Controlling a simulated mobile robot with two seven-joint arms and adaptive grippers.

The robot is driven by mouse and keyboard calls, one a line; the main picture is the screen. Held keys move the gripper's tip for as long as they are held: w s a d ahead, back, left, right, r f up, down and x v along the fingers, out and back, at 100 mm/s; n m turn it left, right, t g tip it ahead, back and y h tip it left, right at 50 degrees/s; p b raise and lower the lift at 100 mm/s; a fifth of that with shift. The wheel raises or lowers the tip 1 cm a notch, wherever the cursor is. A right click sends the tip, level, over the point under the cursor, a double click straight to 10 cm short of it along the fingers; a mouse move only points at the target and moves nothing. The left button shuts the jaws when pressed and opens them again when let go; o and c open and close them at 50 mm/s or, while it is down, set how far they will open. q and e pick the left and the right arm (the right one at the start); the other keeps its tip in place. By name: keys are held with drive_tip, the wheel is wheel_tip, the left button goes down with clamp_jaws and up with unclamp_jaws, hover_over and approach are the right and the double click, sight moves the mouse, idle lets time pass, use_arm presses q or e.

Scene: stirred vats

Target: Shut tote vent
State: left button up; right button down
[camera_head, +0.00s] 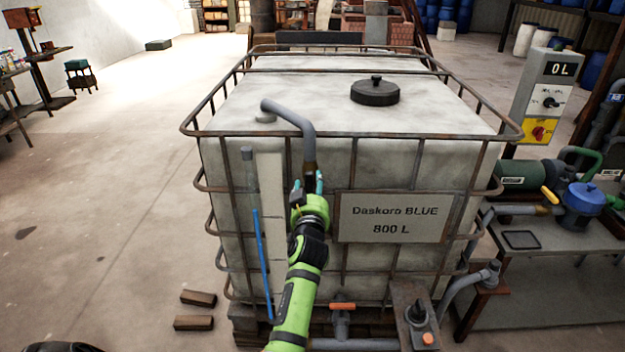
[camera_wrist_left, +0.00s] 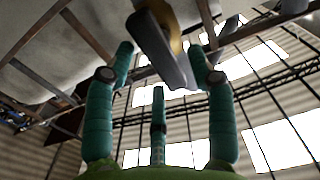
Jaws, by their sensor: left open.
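The tote (camera_head: 280,215) is a large white tank in a rusty cage, labelled "Daskoro BLUE 800 L". Its grey vent pipe (camera_head: 293,112) rises from the top, bends over the front left edge and hangs down to a brownish lower section. My left gripper (camera_head: 309,184) is at the pipe's lower end, in front of the tote. In the left wrist view, the teal fingers (camera_wrist_left: 162,58) are open, with a grey flat bar (camera_wrist_left: 158,50) and a brass-coloured part (camera_wrist_left: 173,28) between and beyond their tips. Contact is unclear. My right gripper is not in view.
A black lid (camera_head: 375,91) sits on the tote top. A blue-filled level tube (camera_head: 262,255) runs left of my arm. An orange-handled valve (camera_head: 342,306) is low in front. A switch post (camera_head: 538,105) and a pump bench (camera_head: 560,255) stand right. The left floor is mostly clear.

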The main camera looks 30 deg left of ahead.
use_arm(q)
drive_tip(key=shift+x, duration=0.8)
drive_tip(key=shift+w+a, duration=0.25)
drive_tip(key=shift+w, duration=0.05)
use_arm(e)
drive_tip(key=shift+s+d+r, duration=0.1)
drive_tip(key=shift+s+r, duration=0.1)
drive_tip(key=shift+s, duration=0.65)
use_arm(q)
drive_tip(key=shift+c, duration=0.4)
drive_tip(key=shift+s+r, duration=0.1)
clamp_jaws()
